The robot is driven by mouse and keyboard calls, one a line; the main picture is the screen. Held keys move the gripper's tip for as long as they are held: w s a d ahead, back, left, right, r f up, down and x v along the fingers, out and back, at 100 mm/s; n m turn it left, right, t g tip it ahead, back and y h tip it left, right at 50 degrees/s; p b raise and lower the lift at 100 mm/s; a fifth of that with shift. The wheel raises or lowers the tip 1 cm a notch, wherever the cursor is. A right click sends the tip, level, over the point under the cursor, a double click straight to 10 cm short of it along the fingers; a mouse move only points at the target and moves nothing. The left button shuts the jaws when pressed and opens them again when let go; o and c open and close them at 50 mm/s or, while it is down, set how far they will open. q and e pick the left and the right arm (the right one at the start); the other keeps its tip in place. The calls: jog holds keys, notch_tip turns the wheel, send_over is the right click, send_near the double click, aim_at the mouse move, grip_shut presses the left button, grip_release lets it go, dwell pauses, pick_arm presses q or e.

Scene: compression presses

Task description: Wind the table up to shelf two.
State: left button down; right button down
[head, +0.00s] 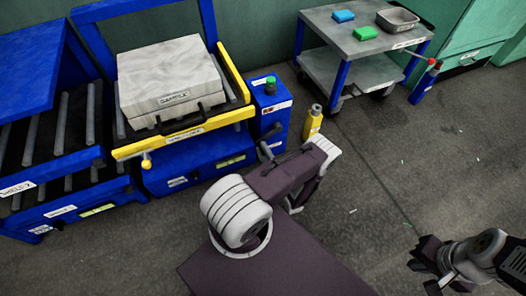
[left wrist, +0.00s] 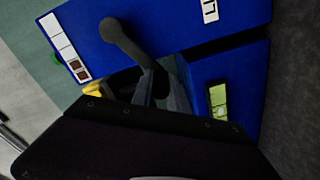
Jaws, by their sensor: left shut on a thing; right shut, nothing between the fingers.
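The lift table (head: 125,150) has a yellow front rail and carries a pale case (head: 175,75) on its rollers. The roller shelf labelled SHELF 2 (head: 18,188) stands to its left. A dark crank (head: 272,132) sticks out from the blue housing at the table's right; its arm and round end show in the left wrist view (left wrist: 118,35). My left gripper (head: 264,158) is at the crank, shut on its handle; my own arm partly hides the grip. The fingers show in the left wrist view (left wrist: 165,88). My right gripper (head: 425,274) is shut and empty, low at the right.
A yellow bottle (head: 312,122) stands on the floor just right of the crank housing (head: 272,100), which has a green button on top. A grey cart (head: 352,38) with blue and green blocks and a tray stands at the back right.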

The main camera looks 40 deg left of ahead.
pick_arm(q)
jog(key=r+m, duration=0.1)
jog(key=r+m+p, duration=0.1)
jog(key=shift+s+a+r, duration=0.2)
jog(key=shift+s+r, duration=0.1)
jog(key=shift+s, duration=0.05)
jog(key=shift+r+p, duration=0.9)
jog(key=shift+p, duration=0.05)
jog(key=shift+w, duration=0.15)
jog(key=c, duration=1.3)
grip_release()
jog(key=shift+d+r, duration=0.1)
